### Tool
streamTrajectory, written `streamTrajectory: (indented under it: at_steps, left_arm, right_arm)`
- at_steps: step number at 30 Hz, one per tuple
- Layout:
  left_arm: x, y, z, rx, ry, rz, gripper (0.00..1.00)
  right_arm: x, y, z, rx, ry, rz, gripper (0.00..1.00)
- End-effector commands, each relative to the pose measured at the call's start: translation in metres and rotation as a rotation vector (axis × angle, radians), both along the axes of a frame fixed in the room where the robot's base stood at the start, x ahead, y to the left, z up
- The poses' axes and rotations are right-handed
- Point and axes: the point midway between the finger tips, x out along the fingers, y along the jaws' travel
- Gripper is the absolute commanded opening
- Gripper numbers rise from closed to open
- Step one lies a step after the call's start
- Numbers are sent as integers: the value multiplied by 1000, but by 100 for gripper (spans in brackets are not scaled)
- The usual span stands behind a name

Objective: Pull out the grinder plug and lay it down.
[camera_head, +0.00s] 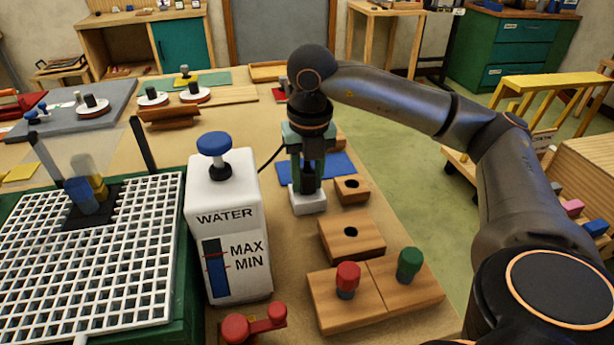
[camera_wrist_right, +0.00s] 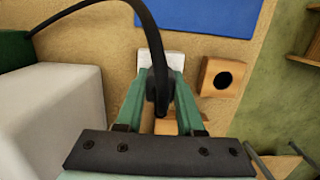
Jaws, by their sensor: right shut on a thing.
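The black plug (camera_head: 309,182) is between the green fingers of my right gripper (camera_head: 308,178), which points down and is shut on it. The plug is right over the white socket block (camera_head: 308,203), and I cannot tell how deep it sits. In the right wrist view the plug (camera_wrist_right: 160,90) shows between both fingers, with the socket block (camera_wrist_right: 172,60) behind it. A black cable (camera_wrist_right: 95,5) loops from the plug to the left. The grinder (camera_head: 100,260), with a white grid on a green base, stands at left. My left gripper is not in view.
A white water tank (camera_head: 228,240) stands left of the socket. A blue mat (camera_head: 338,165) lies behind and right of it. Wooden blocks with holes (camera_head: 352,250) stand in front, two holding red (camera_head: 347,275) and green (camera_head: 409,262) knobs. The table's right edge is close.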

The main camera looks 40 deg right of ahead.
Motion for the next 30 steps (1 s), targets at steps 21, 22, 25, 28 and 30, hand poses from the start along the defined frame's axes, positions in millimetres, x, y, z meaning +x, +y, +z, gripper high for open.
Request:
streamTrajectory:
  at_steps: [21, 22, 25, 28, 30]
  left_arm:
    - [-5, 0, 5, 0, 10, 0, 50]
    - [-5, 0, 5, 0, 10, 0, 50]
    - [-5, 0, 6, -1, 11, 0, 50]
    - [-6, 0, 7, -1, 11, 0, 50]
    - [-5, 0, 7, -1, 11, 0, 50]
  right_arm:
    - [1, 0, 11, 0, -6, -1, 0]
    - [1, 0, 11, 0, -6, -1, 0]
    - [1, 0, 12, 1, -5, -1, 0]
    - [1, 0, 13, 0, -4, -1, 0]
    - [0, 0, 13, 1, -3, -1, 0]
